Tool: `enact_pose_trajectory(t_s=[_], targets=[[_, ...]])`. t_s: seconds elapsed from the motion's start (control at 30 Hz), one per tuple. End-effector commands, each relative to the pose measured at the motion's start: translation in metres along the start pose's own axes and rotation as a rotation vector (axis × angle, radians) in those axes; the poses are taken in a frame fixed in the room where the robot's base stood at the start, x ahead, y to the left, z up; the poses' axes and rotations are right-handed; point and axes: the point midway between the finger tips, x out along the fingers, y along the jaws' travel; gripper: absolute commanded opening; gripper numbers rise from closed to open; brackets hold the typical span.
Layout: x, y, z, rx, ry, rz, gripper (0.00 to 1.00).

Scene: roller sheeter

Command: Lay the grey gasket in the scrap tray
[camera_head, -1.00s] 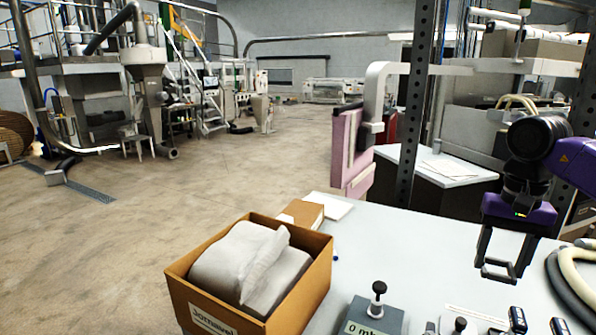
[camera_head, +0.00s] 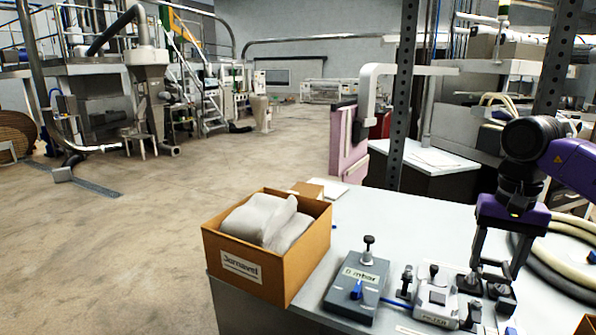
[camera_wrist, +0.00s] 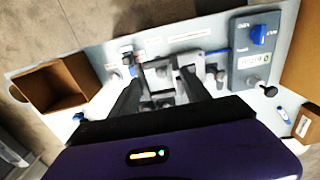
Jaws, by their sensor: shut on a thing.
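My gripper (camera_head: 492,272) hangs over the right part of the pale worktable, fingers pointing down. Its fingers stand apart with a thin frame-like piece between the tips, which I take to be the grey gasket (camera_head: 491,263). In the wrist view, my gripper (camera_wrist: 162,80) is seen over several small devices, and the held piece is hard to tell from the grey parts behind it. An open, empty-looking brown box (camera_wrist: 48,88) is on the table at left in the wrist view; its edge shows in the head view (camera_head: 588,325). I cannot tell whether it is the scrap tray.
A brown carton (camera_head: 262,262) with pale bags stands at the table's left corner. A grey gauge unit (camera_head: 356,284) with a knob and a white device (camera_head: 436,298) stand left of and below my gripper. Coiled hoses (camera_head: 565,250) lie at right. A dark post (camera_head: 403,100) rises behind the table.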

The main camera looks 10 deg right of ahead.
Motion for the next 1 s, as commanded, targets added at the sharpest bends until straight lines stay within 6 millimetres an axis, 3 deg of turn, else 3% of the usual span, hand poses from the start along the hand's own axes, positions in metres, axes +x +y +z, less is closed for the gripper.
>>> enact_pose_trajectory(t_s=[0.37, 0.57, 1.0], targets=[[0.047, -0.024, 0.034, -0.095, -0.003, 0.001, 0.1], [0.088, -0.046, 0.064, -0.176, -0.004, 0.001, 0.1], [0.249, -0.131, 0.179, -0.5, -0.005, 0.002, 0.1]])
